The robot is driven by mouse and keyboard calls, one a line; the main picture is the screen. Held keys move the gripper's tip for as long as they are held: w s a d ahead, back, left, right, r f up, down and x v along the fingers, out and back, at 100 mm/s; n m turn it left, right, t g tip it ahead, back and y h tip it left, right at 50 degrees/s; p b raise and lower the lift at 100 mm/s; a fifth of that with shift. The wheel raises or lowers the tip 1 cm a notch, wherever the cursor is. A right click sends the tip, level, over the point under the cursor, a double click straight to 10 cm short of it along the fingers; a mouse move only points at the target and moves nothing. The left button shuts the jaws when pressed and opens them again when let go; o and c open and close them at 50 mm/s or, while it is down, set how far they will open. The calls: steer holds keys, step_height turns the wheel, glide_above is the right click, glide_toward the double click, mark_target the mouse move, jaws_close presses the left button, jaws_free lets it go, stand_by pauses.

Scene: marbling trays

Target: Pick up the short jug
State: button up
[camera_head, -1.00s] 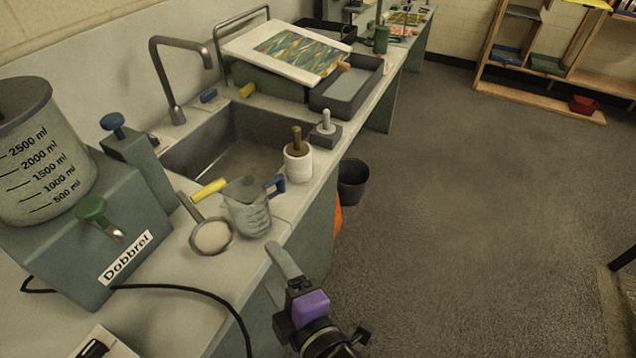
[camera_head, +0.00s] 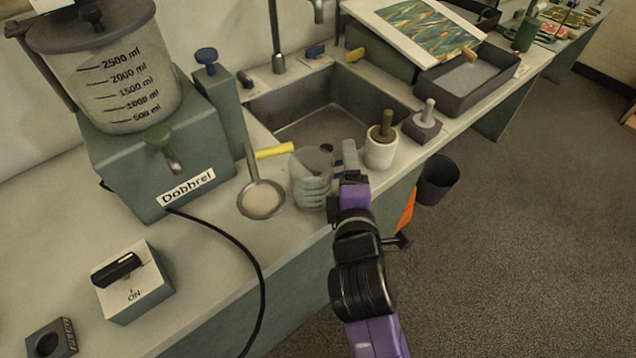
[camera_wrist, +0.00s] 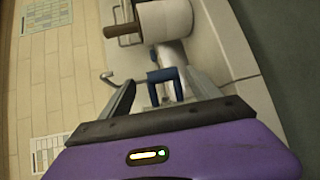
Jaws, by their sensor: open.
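The short jug (camera_head: 311,180) is a clear, ribbed measuring jug standing upright on the counter, in front of the sink. My gripper (camera_head: 347,158) is at its right side, by the handle, with its fingers overlapping that side in the head view. In the wrist view my open gripper (camera_wrist: 163,92) has the jug's blue handle (camera_wrist: 163,75) showing between its two fingers. I cannot tell whether either finger touches the handle. The handle is mostly hidden by my gripper in the head view.
A white pot (camera_head: 381,152) with a wooden pestle stands close right of my gripper. The sink (camera_head: 325,115) is behind. A black cable (camera_head: 240,250) crosses the counter.

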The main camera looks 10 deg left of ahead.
steer(key=shift+w+a+f, duration=0.1)
steer(key=shift+w+a, duration=0.1)
steer(key=shift+w, duration=0.4)
jaws_close()
steer(key=shift+r, duration=0.2)
steer(key=shift+r, duration=0.6)
steer(key=f+b+v, duration=0.1)
steer(key=f+v, duration=0.2)
steer(key=v, duration=1.4)
steer(key=shift+s+b, duration=0.35)
steer(key=shift+s, duration=0.25)
steer(key=shift+d+f, duration=0.1)
